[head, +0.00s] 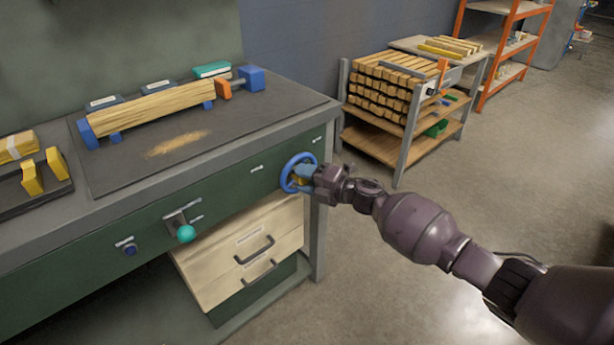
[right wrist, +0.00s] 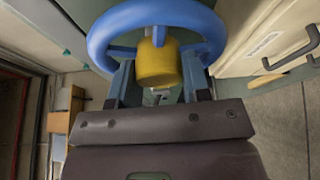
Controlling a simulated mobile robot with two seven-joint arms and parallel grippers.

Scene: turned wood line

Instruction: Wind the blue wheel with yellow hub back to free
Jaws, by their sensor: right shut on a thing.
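The blue wheel (head: 299,172) sits on the green front panel of the bench, near its right corner. Its yellow hub (right wrist: 158,64) shows clearly in the right wrist view, inside the blue rim (right wrist: 112,24). My right gripper (head: 308,172) reaches the wheel from the right and is shut on it. In the right wrist view, the two fingers (right wrist: 158,78) stand either side of the yellow hub; the exact contact is partly hidden. My left gripper is not in view.
A wooden beam (head: 150,108) lies between blue and orange supports on the bench top (head: 240,137). Drawers (head: 243,250) sit below the wheel.

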